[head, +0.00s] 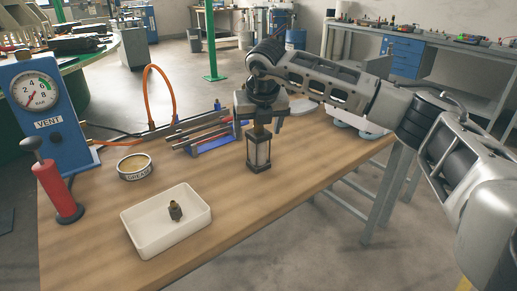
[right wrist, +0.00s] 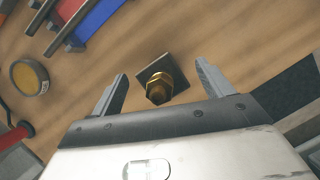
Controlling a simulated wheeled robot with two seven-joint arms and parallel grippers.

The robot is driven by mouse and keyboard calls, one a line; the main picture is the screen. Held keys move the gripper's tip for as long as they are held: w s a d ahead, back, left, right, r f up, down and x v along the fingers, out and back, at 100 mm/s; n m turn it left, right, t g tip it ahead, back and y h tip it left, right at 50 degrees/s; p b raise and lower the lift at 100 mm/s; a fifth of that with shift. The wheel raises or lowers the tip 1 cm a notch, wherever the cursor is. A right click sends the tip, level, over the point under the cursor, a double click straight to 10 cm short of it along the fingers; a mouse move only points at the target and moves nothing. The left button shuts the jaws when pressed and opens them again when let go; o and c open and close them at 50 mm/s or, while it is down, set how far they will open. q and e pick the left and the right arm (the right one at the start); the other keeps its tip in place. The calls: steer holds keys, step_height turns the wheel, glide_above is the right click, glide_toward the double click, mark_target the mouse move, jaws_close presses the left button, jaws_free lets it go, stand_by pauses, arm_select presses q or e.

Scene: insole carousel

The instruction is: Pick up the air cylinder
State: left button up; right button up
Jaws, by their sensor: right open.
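The air cylinder (head: 258,153) stands upright on the wooden bench, with a pale barrel, dark square end caps and a brass fitting on top. My right gripper (head: 262,118) is directly above it, pointing down. In the right wrist view the cylinder's square cap and brass top (right wrist: 159,88) lie between the two open fingers (right wrist: 161,72), with gaps on both sides. The fingers look apart from it, and nothing is held. My left gripper is not in view.
A white tray (head: 140,238) holding a small dark brass-topped fitting (head: 175,211) sits in front left. A grease tin (head: 135,167), a blue VENT gauge box (head: 52,125) and a red-handled pump (head: 57,190) stand left. A rack of rods (head: 205,135) lies behind left of the cylinder.

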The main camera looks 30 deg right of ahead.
jaws_close()
steer(key=shift+r, duration=0.1)
steer(key=shift+r, duration=0.1)
